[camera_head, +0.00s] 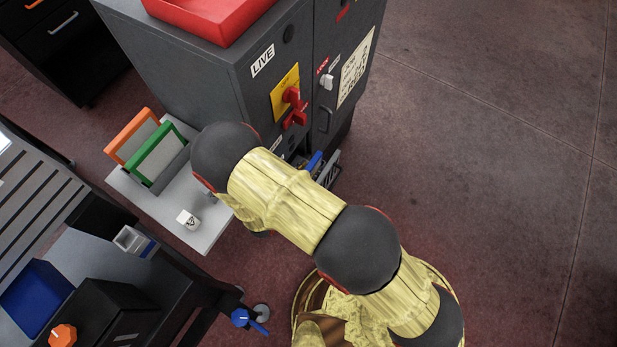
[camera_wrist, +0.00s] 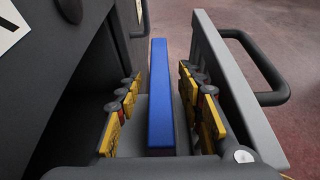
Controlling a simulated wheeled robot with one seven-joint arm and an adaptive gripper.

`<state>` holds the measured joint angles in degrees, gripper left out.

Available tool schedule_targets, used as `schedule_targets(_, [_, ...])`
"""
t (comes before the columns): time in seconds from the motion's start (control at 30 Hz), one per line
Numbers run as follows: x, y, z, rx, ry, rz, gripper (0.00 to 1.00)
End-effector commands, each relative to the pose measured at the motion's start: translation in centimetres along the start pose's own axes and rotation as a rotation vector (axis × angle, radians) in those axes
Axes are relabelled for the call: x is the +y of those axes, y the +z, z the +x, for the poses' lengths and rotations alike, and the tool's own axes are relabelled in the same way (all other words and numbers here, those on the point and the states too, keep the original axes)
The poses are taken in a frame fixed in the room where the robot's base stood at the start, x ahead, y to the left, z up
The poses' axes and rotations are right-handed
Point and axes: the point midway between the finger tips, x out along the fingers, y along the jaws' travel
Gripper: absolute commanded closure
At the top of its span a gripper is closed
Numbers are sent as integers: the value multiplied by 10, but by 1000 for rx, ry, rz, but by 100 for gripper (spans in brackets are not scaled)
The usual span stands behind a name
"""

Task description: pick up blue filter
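The blue filter (camera_wrist: 161,95) is seen edge-on as a narrow upright blue slab in the middle of the wrist view. It stands in an open grey drawer (camera_wrist: 222,75) with a dark handle. In the head view a small part of the blue filter (camera_head: 315,161) shows at the drawer (camera_head: 331,172), with the rest behind my arm. My gripper (camera_wrist: 159,78) has its yellow fingers on either side of the filter. The fingers look open, with a thin gap at each side. The head view hides the gripper behind my arm.
The dark cabinet (camera_head: 240,85) stands close beside the drawer, with a red switch handle (camera_head: 294,107) and a red tray (camera_head: 212,12) on top. An orange frame (camera_head: 124,131), a green frame (camera_head: 137,167) and a white cube (camera_head: 188,219) are on a light side shelf (camera_head: 206,236).

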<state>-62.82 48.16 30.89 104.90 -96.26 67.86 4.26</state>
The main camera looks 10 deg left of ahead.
Motion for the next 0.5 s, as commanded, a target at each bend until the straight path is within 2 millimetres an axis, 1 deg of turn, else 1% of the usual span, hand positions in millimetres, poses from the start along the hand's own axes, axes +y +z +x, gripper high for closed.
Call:
schedule_targets(0.23, [0, 0, 2, 0, 1, 0, 62])
schedule_targets(0.5, [0, 0, 1, 0, 1, 0, 77])
